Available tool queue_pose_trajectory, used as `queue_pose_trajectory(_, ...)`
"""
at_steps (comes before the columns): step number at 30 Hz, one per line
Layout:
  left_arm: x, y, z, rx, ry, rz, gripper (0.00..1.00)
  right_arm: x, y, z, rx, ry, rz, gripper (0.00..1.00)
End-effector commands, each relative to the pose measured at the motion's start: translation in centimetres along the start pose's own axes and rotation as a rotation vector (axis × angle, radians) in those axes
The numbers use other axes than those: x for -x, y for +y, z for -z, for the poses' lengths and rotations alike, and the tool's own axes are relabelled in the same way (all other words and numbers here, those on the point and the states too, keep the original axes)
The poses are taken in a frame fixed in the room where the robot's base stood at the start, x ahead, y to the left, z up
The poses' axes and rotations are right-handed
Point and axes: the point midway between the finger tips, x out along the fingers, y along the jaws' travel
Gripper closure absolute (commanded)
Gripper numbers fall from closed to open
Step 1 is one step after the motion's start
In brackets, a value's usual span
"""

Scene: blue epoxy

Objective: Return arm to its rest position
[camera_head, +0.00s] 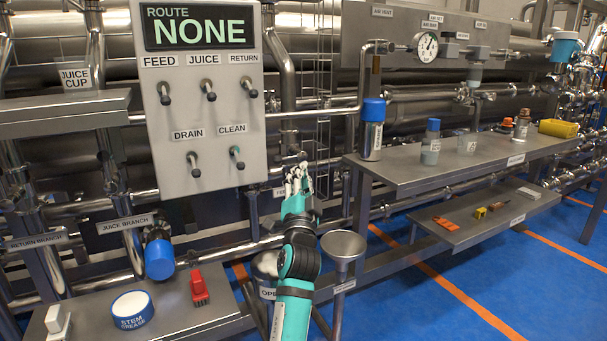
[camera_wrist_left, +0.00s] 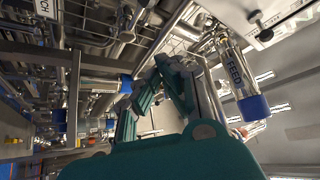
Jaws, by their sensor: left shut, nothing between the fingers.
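My left arm (camera_head: 293,290), teal and dark grey, reaches up from the bottom middle of the head view. Its gripper (camera_head: 298,172) is shut and empty, pointing up just right of the lower right corner of the grey route panel (camera_head: 207,110). It looks apart from the panel levers, though the depth is hard to judge. In the left wrist view the teal fingers (camera_wrist_left: 165,82) stand in front of pipes and a grid. My right gripper is in neither view.
A metal funnel (camera_head: 343,246) stands close to the right of my left arm. A bench (camera_head: 420,180) with bottles is further right. A lower left shelf (camera_head: 180,312) holds a stem grease tub (camera_head: 133,310) and a red tool (camera_head: 199,288). Open blue floor (camera_head: 480,280) lies at right.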

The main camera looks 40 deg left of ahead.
Motion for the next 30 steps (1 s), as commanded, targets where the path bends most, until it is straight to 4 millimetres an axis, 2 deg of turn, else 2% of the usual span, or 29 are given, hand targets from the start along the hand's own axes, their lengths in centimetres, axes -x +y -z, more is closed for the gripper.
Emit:
queue_pose_trajectory(6, 0.1, 0.2, -0.4, 0.001, 0.001, -0.001, 1.00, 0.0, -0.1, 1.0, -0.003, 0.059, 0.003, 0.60)
queue_pose_trajectory(22, 0.4, 0.4, -0.1, 0.009, 0.013, -0.008, 1.00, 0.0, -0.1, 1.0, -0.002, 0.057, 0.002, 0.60)
queue_pose_trajectory(26, 3.5, 2.2, 2.0, 0.086, 0.107, -0.068, 1.00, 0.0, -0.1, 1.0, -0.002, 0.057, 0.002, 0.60)
queue_pose_trajectory(29, 8.6, 4.5, 5.1, 0.224, 0.229, -0.175, 1.00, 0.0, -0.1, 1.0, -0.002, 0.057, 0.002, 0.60)
queue_pose_trajectory(30, 11.2, 5.3, 6.4, 0.297, 0.276, -0.229, 1.00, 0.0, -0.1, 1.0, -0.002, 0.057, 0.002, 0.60)
